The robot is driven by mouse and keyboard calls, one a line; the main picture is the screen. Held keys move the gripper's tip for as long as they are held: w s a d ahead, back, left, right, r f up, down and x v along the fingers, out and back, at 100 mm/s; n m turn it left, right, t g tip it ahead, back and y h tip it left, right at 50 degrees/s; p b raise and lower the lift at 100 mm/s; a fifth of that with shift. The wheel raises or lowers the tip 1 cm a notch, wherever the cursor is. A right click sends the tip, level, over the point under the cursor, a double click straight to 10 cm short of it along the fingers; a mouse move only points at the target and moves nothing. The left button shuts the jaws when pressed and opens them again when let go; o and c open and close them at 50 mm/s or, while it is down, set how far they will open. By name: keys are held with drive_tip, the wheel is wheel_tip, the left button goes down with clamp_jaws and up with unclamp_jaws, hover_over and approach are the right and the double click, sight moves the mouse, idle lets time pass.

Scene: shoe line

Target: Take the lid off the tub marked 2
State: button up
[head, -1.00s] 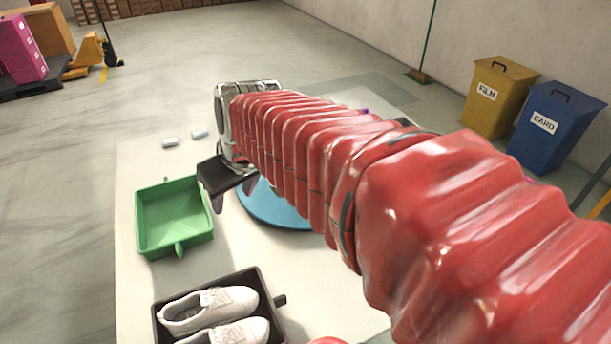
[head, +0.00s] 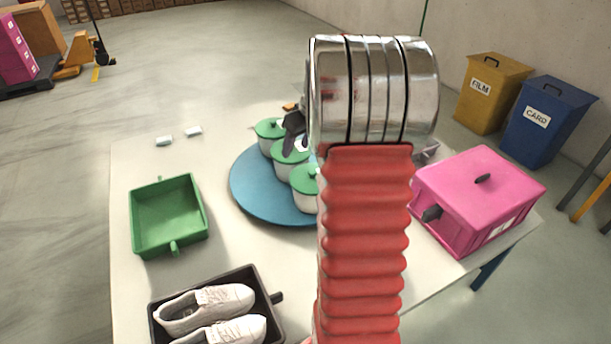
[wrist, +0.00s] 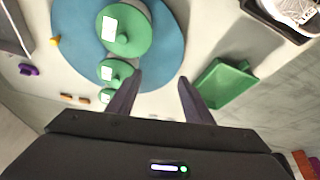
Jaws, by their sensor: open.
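Three white tubs with green knobbed lids stand in a row on the blue turntable (head: 250,197): a near one (head: 306,186), a middle one (head: 290,158) and a far one (head: 270,132). In the wrist view their lids show as a large one (wrist: 123,28), a smaller one (wrist: 112,73) and a small one (wrist: 106,96), each with a white label. The numbers are too small to read, so I cannot tell which is tub 2. My gripper (wrist: 160,80) is open and empty above the turntable's edge, beside the smaller lids. My arm hides the turntable's right side in the head view.
A green tray (head: 168,216) is on the table's left, with clear table around it. A black tray (head: 256,287) with white shoes is at the front. A pink lidded box (head: 478,195) stands right of my arm. Small purple (wrist: 28,70) and orange (wrist: 68,98) items lie near the turntable.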

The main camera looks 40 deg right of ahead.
drive_tip(key=s+d+f, duration=0.1)
drive_tip(key=d+f, duration=0.5)
drive_tip(key=d, duration=0.4)
drive_tip(key=shift+s+d+f, duration=0.2)
drive_tip(key=shift+d, duration=0.1)
drive_tip(key=x, duration=0.8)
drive_tip(key=shift+w+f, duration=0.1)
drive_tip(key=shift+f, duration=0.2)
drive_tip(key=shift+f, duration=0.1)
drive_tip(key=shift+d+x, duration=0.15)
drive_tip(key=shift+x, duration=1.1)
drive_tip(key=shift+d+x, duration=0.2)
drive_tip(key=shift+x, duration=1.05)
drive_tip(key=shift+w, duration=0.15)
